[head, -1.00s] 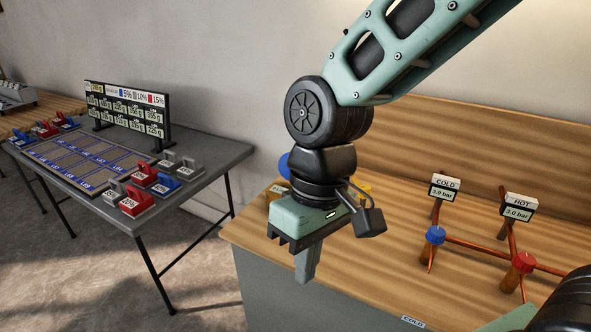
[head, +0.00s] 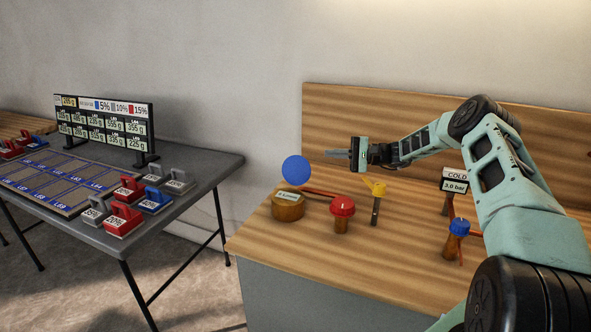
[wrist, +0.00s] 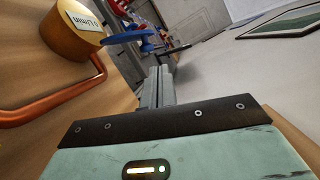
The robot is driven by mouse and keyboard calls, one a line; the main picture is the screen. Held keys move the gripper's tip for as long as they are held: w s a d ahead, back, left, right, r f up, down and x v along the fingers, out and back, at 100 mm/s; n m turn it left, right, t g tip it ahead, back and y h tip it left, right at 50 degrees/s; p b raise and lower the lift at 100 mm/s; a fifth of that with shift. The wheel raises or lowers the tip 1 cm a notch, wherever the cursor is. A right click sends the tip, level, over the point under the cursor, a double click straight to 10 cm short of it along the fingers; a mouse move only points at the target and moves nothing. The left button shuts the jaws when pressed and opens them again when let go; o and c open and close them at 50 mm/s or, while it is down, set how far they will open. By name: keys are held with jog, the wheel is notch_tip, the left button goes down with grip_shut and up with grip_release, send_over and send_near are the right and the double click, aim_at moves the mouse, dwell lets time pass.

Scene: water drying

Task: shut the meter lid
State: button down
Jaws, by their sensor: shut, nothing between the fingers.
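The meter (head: 288,207) is a round brass-coloured body with a white reading label, at the left end of the wooden bench. Its round blue lid (head: 296,170) stands open, upright above the body. In the wrist view the meter (wrist: 72,28) is at upper left, and the lid (wrist: 128,38) shows nearly edge-on beside it. My gripper (head: 330,154) is shut and empty, pointing left, just right of the lid and near its upper-edge height. A small gap shows between fingertips and lid in the head view. The fingers (wrist: 158,88) also show in the wrist view.
A red-capped valve (head: 342,210) and a yellow-handled valve (head: 376,195) stand right of the meter on a copper pipe. A blue valve (head: 458,228) and a COLD gauge (head: 455,180) stand further right. A grey table (head: 200,165) with weights is at left.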

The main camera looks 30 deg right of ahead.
aim_at(298, 170)
jog(key=d+f+m+t+b, duration=0.1)
jog(key=d+f+t+b, duration=0.1)
jog(key=d+f, duration=0.3)
jog(key=w+a+r+p, duration=0.2)
jog(key=w+a+p, duration=0.1)
jog(key=a, duration=0.8)
jog(key=shift+w+r, duration=0.25)
jog(key=shift+w, duration=0.3)
jog(key=shift+n, duration=0.3)
